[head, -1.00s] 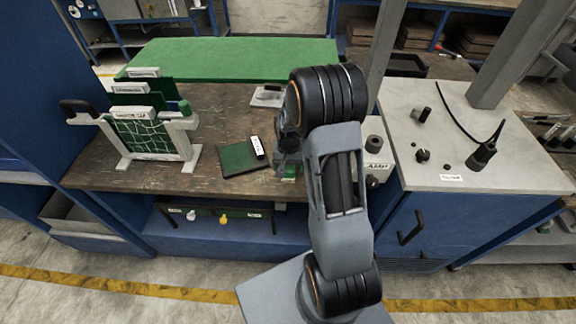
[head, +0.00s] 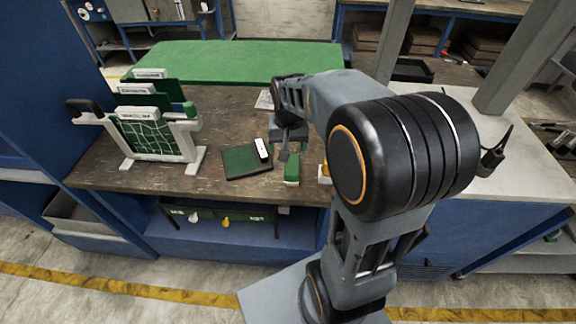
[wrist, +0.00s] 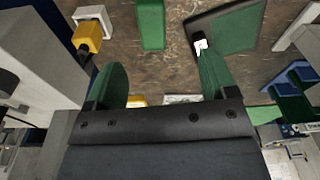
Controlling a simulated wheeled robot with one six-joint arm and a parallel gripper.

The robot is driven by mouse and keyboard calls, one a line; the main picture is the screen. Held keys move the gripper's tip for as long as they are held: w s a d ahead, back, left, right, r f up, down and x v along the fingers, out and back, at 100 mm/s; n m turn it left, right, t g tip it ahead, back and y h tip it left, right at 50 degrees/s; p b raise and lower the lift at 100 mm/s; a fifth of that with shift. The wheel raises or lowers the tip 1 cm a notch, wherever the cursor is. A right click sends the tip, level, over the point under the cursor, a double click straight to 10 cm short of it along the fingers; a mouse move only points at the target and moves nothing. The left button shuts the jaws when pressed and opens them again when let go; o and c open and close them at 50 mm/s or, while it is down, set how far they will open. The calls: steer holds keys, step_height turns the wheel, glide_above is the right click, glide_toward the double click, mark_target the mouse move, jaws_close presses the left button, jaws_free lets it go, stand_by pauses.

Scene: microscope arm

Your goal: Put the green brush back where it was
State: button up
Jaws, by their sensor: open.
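The green brush (head: 291,170), green with a pale lower edge, stands on the worn brown bench near its front edge, right of a dark green pad. In the wrist view a plain green block (wrist: 151,24), apparently the brush, lies beyond the fingers, apart from them. My gripper (head: 291,146) is open and empty, above and behind the brush in the head view. Its two green-faced fingers stand wide apart in the wrist view (wrist: 160,85).
The dark green pad (head: 243,162) has a white-labelled black item (head: 262,150) at its right edge. A rack with green boards (head: 193,140) stands at left. A yellow-and-white object (head: 325,172) is close right of the brush. A green mat (head: 230,60) lies behind.

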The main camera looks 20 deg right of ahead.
steer(key=s+a+r+n+t, duration=0.3)
steer(key=s+a, duration=0.3)
steer(key=s, duration=0.6)
steer(key=shift+r+n, duration=0.6)
steer(key=shift+r, duration=0.1)
steer(key=shift+c, duration=0.3)
